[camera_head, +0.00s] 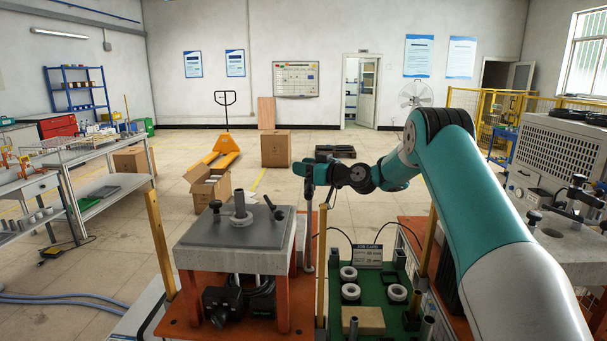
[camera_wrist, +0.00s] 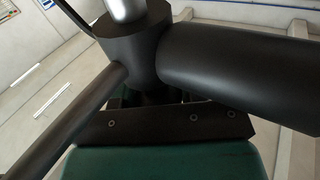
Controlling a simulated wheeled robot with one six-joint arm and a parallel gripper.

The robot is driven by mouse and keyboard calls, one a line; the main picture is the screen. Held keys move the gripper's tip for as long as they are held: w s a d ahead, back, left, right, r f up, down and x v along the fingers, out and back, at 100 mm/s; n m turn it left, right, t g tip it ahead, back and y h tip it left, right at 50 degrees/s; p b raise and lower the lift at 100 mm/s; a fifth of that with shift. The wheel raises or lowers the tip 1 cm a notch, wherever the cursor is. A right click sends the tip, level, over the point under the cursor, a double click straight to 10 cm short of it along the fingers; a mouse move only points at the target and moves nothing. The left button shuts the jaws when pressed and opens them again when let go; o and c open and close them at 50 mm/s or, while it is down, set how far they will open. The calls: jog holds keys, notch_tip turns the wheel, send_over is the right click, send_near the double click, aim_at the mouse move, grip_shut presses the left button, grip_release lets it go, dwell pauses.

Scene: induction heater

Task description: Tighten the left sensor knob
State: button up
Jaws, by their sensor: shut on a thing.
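My gripper (camera_head: 308,173) is at the end of my teal arm in the middle of the head view, at the top of a slim upright post (camera_head: 308,240). It is shut on the left sensor knob, which is too small and covered to make out in the head view. In the wrist view a black hub (camera_wrist: 132,42) sits close in front of the camera, with a silver rod at its top. A thick dark cylinder (camera_wrist: 245,60) runs right and a thinner dark bar (camera_wrist: 75,135) runs down left. The contact with the fingers is hidden.
The post stands right of a grey-topped heater stand (camera_head: 235,236) with black knobs. A green board (camera_head: 375,305) with white rings and a job card (camera_head: 367,256) is to the right. Another machine (camera_head: 570,235) stands far right. The floor behind is partly clear.

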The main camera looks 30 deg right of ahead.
jog(key=shift+d+m+t+h+b, duration=0.2)
jog(key=shift+m+h, duration=0.95)
jog(key=shift+h, duration=0.65)
jog(key=shift+d+m+t+h+b, duration=0.15)
jog(key=shift+m+t+h+b, duration=0.1)
jog(key=shift+m+h, duration=1.25)
jog(key=shift+d+m+t+h+b, duration=0.2)
jog(key=shift+m+h, duration=0.65)
jog(key=shift+h, duration=1.55)
jog(key=o, duration=0.9)
jog(key=shift+c, duration=0.2)
jog(key=shift+d+y, duration=0.1)
jog(key=shift+y, duration=0.5)
